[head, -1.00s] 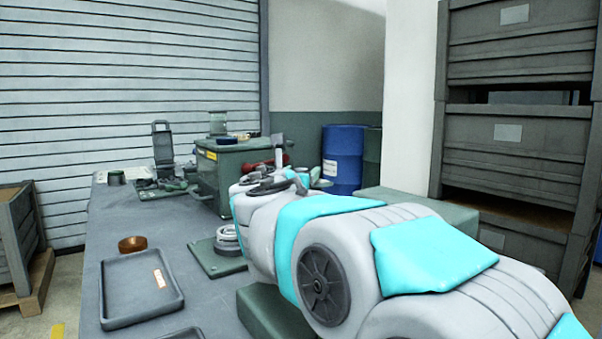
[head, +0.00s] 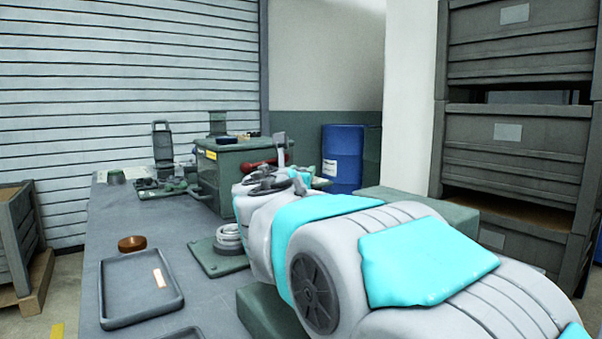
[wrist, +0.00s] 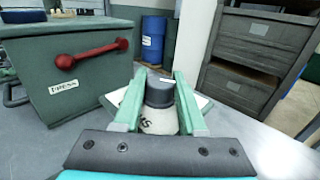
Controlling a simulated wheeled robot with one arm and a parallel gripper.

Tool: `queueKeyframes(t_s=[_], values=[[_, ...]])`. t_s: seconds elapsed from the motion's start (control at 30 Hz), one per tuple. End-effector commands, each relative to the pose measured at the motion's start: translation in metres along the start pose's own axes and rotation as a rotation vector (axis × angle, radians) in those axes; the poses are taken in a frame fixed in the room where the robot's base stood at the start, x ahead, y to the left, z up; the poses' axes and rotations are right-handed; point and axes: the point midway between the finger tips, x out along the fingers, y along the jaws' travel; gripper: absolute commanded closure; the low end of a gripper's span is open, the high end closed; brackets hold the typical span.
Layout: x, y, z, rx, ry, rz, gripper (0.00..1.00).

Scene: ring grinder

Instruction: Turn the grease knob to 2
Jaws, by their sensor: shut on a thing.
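In the wrist view, the grease knob (wrist: 160,92) is a dark grey cylinder with a small white mark near its top. The lower front of the knob's base is partly hidden by my gripper's dark palm. In the head view my arm hides the knob and my fingertips. I cannot tell which number the knob points to.
A green box (wrist: 70,75) with a red handle (wrist: 92,53) stands close on the left in the wrist view. In the head view, a black tray (head: 140,290), a brown round piece (head: 132,243) and grey rings (head: 229,236) are on the bench. A blue drum (head: 343,155) stands behind.

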Motion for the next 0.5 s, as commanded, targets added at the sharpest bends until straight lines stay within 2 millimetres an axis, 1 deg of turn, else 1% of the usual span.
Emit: queueKeyframes(t_s=[0.03, 0.1, 0.27, 0.5], values=[[-0.0008, -0.0024, 0.0084, 0.001, -0.014, 0.007, 1.0], [-0.0016, -0.0026, 0.0113, 0.002, -0.019, 0.02, 1.0], [-0.0025, -0.0025, 0.0145, 0.002, -0.025, 0.052, 1.0], [-0.0027, -0.0019, 0.0128, 0.001, -0.022, 0.099, 1.0]])
